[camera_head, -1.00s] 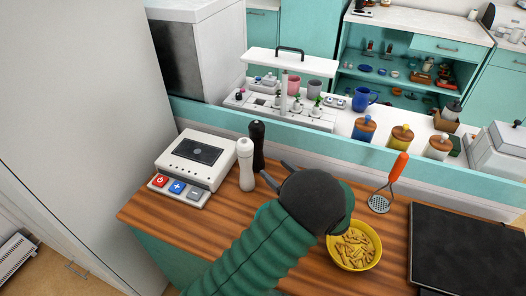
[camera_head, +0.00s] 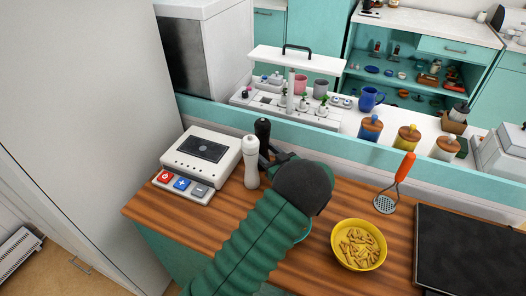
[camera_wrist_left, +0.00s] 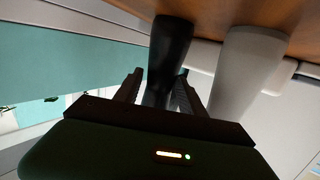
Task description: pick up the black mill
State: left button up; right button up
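The black mill (camera_head: 263,131) stands upright on the wooden counter, just behind and right of the white mill (camera_head: 251,161). My left gripper (camera_head: 274,157) reaches in from the right side of the mills, and its hand hides the black mill's lower part in the head view. In the left wrist view the black mill (camera_wrist_left: 168,62) stands between the two fingers of my left gripper (camera_wrist_left: 158,86). The fingers are apart, with a gap visible at the left finger. The white mill (camera_wrist_left: 246,70) is close beside the right finger. My right gripper is not in view.
A white appliance (camera_head: 203,150) with coloured buttons stands left of the mills. A yellow bowl (camera_head: 344,256) of pasta, a masher (camera_head: 398,183) with an orange handle and a black hob (camera_head: 470,250) lie to the right. A teal-topped ledge (camera_head: 330,144) runs behind.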

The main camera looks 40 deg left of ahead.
pick_arm(q)
grip_shut()
jog(key=shift+r, duration=0.1)
